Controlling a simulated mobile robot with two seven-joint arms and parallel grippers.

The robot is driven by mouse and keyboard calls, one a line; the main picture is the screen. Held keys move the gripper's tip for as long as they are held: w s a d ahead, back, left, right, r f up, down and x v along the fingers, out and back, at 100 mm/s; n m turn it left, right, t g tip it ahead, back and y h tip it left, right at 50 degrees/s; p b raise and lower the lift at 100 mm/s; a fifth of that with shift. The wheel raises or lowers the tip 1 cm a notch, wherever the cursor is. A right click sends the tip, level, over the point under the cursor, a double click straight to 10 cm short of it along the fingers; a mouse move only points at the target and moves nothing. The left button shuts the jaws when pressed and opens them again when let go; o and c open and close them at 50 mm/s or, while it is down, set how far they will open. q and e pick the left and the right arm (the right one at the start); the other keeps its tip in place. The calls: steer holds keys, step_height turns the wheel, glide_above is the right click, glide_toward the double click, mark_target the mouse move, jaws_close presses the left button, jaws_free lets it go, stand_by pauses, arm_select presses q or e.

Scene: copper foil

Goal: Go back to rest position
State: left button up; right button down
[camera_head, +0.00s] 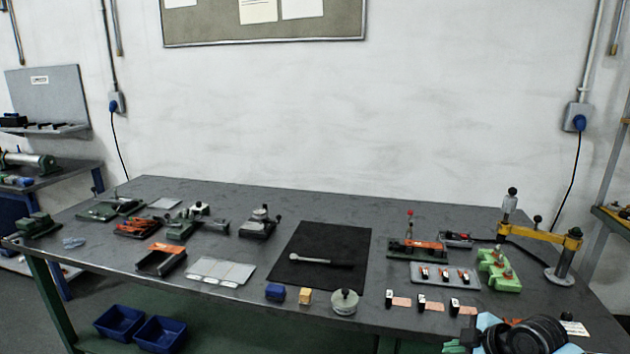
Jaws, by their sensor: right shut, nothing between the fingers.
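My right gripper (468,339) shows at the bottom right edge of the head view, beside the black and light blue parts of my right arm. It is shut and empty, over the front right part of the grey workbench (390,215). The lower part of the arm is cut off by the frame. My left gripper is not in view.
A black mat (290,272) with a wrench-like tool (320,260) lies mid-bench. Close to my right gripper are small black clamps with copper-coloured strips (437,306), a green block fixture (497,275) and a yellow-armed press (545,236). Blue bins (160,333) stand below.

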steer(key=s+a+f+m, duration=0.3)
steer(key=s+a+f, duration=0.1)
steer(key=s+f, duration=0.45)
steer(key=s+a+f+m, duration=0.3)
steer(key=s+a+f, duration=0.2)
steer(key=s+f, duration=0.35)
steer(key=s+f+m+h, duration=0.1)
steer(key=s+f+m, duration=0.1)
steer(key=s, duration=0.8)
steer(key=s+f+m+t+h, duration=0.1)
steer(key=s+m, duration=0.3)
steer(key=s, duration=0.6)
steer(key=shift+s+f+t, duration=0.3)
steer(key=shift+s+f, duration=0.05)
steer(key=shift+f, duration=0.55)
steer(key=shift+a+h, duration=0.2)
steer(key=shift+h, duration=0.1)
